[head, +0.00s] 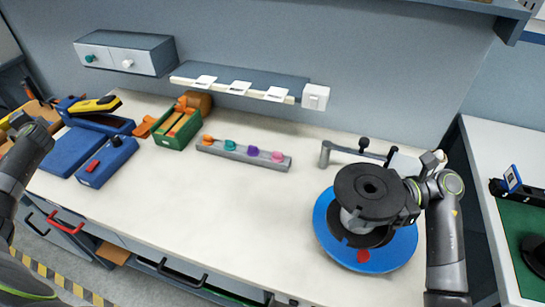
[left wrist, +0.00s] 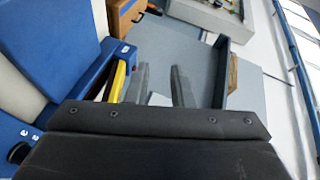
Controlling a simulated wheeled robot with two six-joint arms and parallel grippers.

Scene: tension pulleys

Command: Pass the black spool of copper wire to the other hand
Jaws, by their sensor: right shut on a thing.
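The black spool (head: 368,188) stands roughly upright over a round blue base (head: 330,243) at the right of the bench in the head view. Its wide top flange hides much of its middle, and I see no copper colour. My right gripper (head: 405,212) is shut on the spool's right side. I cannot tell whether the spool rests on the base or hangs just above it. My left gripper (left wrist: 160,88) shows in the left wrist view with its two grey fingers apart and nothing between them. In the head view only parts of my left arm show at the left edge.
A metal post with a lever (head: 345,150) stands behind the spool. A grey rack with coloured knobs (head: 240,152), a green box (head: 178,128) and blue tool holders (head: 105,160) line the back and left. The bench middle and front are clear.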

